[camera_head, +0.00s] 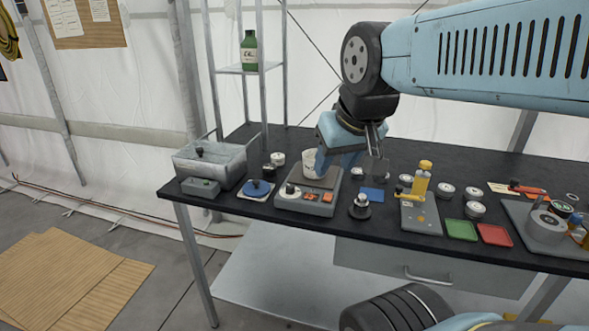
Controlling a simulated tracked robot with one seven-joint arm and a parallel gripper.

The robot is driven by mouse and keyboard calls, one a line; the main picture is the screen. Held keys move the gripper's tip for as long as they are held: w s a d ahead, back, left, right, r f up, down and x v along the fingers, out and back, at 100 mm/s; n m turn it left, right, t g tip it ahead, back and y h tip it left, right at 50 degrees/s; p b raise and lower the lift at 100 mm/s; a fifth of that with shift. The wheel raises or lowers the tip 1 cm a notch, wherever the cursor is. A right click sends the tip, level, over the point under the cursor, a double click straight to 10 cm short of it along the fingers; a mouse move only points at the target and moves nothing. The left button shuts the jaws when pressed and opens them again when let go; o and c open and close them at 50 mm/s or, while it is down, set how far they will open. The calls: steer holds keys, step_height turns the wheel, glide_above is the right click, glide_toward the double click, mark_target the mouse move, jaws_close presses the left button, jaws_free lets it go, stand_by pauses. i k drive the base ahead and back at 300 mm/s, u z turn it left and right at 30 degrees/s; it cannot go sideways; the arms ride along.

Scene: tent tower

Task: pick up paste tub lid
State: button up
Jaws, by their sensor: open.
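A white tub (310,163) stands on the grey bench device (317,207) left of the middle of the table. My gripper (352,168) is open, pointing down just right of the white tub and over the table. It partly hides the tub's right side and the table behind. Nothing shows clearly between its fingers.
A metal box (210,163) stands at the table's left end. A dark knobbed weight (360,206), a blue square (372,194), a yellow bottle (421,180), and green (462,230) and red (494,235) trays lie to the right. A shelf with a green bottle (249,50) stands behind.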

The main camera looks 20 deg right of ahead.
mark_target(255, 189)
steer(key=u, duration=1.3)
steer(key=i, duration=0.1)
steer(key=z, duration=3.15)
steer(key=k, duration=1.15)
steer(key=u, duration=1.75)
steer(key=i, duration=1)
steer(key=u, duration=0.05)
